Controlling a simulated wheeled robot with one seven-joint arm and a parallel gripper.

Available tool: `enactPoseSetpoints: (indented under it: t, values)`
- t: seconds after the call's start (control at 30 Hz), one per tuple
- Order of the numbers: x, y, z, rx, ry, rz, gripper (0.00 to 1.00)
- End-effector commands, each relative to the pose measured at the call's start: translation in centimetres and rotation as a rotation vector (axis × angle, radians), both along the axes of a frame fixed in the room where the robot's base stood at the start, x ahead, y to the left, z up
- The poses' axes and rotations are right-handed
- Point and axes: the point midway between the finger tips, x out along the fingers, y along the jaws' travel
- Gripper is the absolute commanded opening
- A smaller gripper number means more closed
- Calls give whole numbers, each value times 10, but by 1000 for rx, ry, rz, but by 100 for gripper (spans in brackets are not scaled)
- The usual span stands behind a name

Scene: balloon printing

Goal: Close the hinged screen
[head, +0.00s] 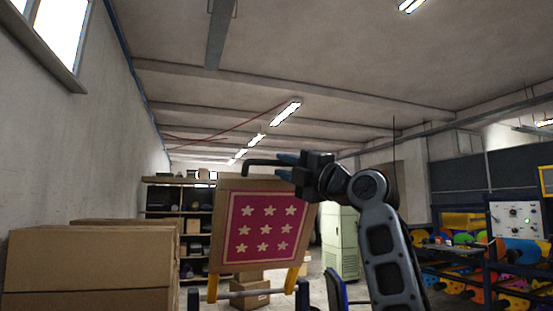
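The hinged screen (262,225) stands raised and tilted near the middle of the head view. It is a brown frame around a magenta panel with rows of pale stars. Yellow hinge arms (292,280) show at its lower edge. A black bar handle (262,162) sticks up from its top edge. My gripper (287,165) comes from the right at the top of the screen, with its fingertips at the right part of the handle. The overlap hides the gap between the fingers, so I cannot tell whether they grip the handle.
Cardboard boxes (90,270) are stacked at the left. A shelf (165,205) stands behind the screen. A pale green cabinet (341,243) stands behind my arm. At the right is a machine with colored discs (520,252) and a white control panel (517,220).

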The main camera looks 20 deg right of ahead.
Motion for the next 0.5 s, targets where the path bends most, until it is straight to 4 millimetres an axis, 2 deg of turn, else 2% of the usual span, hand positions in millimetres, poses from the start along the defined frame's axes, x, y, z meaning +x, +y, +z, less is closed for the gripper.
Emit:
enactPoseSetpoints:
  t: [0.03, 0.2, 0.5]
  values:
    - [7, 4, 6, 2, 1, 2, 27]
    - [23, 10, 11, 3, 0, 0, 27]
    - [30, 13, 11, 1, 0, -1, 27]
